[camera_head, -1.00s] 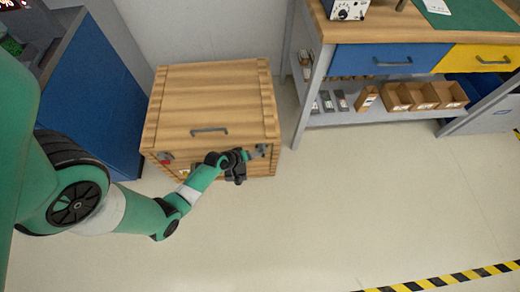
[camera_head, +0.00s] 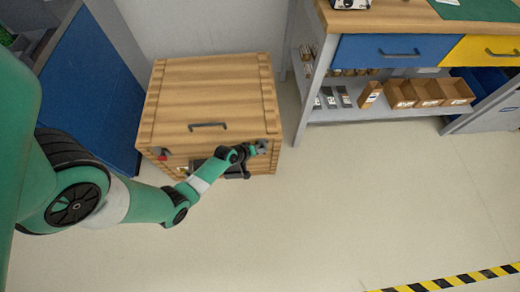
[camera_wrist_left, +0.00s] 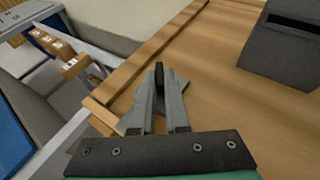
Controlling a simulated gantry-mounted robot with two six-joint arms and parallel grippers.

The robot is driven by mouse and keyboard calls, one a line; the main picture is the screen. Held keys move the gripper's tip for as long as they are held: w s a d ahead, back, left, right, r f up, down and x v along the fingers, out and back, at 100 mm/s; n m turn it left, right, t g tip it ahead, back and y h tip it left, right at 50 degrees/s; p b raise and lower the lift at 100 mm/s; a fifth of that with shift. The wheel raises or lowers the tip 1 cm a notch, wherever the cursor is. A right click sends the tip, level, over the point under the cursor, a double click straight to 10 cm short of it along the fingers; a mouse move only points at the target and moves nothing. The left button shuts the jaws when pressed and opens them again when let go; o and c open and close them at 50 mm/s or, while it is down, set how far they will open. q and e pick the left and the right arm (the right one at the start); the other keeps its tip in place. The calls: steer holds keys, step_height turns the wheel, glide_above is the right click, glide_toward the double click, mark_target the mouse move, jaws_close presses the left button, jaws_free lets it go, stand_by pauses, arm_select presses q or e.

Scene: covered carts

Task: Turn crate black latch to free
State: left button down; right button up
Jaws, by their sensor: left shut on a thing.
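The wooden crate (camera_head: 210,90) stands on the floor with its lid closed. My left gripper (camera_head: 256,149) is at the crate's upper front right corner. In the left wrist view, its fingers (camera_wrist_left: 166,98) are shut on the black latch (camera_wrist_left: 159,74), a small dark piece between the fingertips. A grey plate (camera_wrist_left: 191,104) lies beside and beneath the fingers. The latch's exact angle is hard to tell. A red part (camera_head: 162,155) shows at the front left corner.
A workbench (camera_head: 330,22) with blue and yellow drawers stands to the right, with small cartons (camera_head: 428,92) on its shelf. A blue cabinet (camera_head: 88,85) is close on the left. The floor (camera_head: 330,210) in front is clear.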

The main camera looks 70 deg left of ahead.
arm_select(q)
steer(key=shift+f, duration=0.1)
steer(key=shift+s+f+t+b, duration=0.1)
steer(key=shift+t+b, duration=0.3)
steer(key=shift+b, duration=0.1)
steer(key=shift+s+t, duration=0.1)
steer(key=shift+t, duration=0.5)
steer(key=shift+s+a+f+n+t+h, duration=0.15)
steer(key=shift+n+t, duration=0.25)
steer(key=shift+t, duration=0.65)
steer(key=shift+d+f+n+t+h, duration=0.15)
steer(key=shift+n+t, duration=0.25)
steer(key=shift+t, duration=0.65)
steer(key=shift+a+t, duration=0.1)
steer(key=shift+t, duration=0.2)
steer(key=c, duration=0.9)
jaws_free()
steer(key=shift+r, duration=0.1)
